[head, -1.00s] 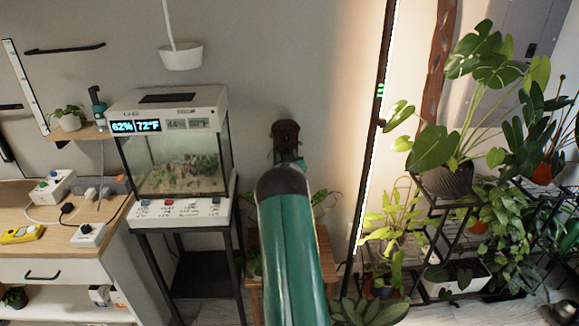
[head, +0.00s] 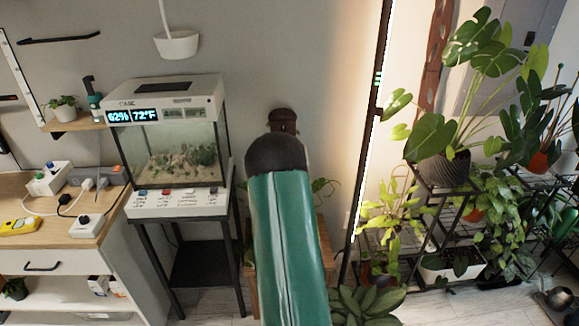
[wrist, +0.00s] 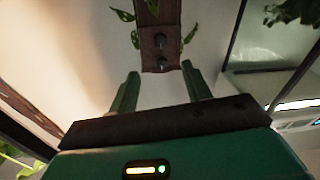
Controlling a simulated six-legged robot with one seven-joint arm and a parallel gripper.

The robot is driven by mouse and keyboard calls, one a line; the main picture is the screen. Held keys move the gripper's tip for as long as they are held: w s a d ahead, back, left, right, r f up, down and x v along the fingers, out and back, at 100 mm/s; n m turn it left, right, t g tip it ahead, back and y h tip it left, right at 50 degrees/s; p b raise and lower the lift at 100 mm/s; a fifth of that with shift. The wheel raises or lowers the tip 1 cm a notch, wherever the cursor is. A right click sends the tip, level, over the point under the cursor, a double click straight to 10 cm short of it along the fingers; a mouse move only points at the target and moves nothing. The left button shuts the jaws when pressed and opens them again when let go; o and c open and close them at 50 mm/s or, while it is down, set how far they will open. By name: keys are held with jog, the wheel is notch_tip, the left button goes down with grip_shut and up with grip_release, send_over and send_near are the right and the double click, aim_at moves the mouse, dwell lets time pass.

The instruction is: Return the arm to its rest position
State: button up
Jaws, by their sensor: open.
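My gripper (wrist: 160,70) is open in the wrist view. Its two green fingers stand apart with nothing held between them. A brown wooden board (wrist: 158,35) with two dark knobs and some green leaves shows beyond the fingertips, against a pale wall. In the head view my green arm with its dark rounded joint rises from the bottom centre and hides the gripper. A dark brown piece (head: 283,118) shows on the wall just above that joint.
A glass terrarium (head: 172,150) on a black stand is left of my arm. A tall lit lamp (head: 368,140) and several potted plants (head: 432,135) on black racks are right. A wooden stool (head: 322,250) is partly hidden behind my arm. A white pot (head: 177,44) hangs above.

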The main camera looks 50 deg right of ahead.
dwell(0.4)
jog(key=w+a+r+g+y, duration=0.1)
jog(key=w+a+r+y, duration=0.15)
jog(key=a+r, duration=0.4)
jog(key=w+a+r+y, duration=0.2)
jog(key=w+a+r, duration=0.2)
jog(key=a, duration=0.5)
jog(key=s+a+r+n+g+y, duration=0.1)
jog(key=a+r+y, duration=0.15)
jog(key=a, duration=0.55)
jog(key=s+a+r+n+y, duration=0.1)
jog(key=s+a+r, duration=0.15)
jog(key=a, duration=0.65)
jog(key=s+a+n+g+y, duration=0.5)
jog(key=s+a, duration=1.8)
jog(key=a, duration=0.1)
jog(key=shift+a+r, duration=0.25)
jog(key=shift+r, duration=0.1)
jog(key=shift+w, duration=0.1)
jog(key=shift+c, duration=1.4)
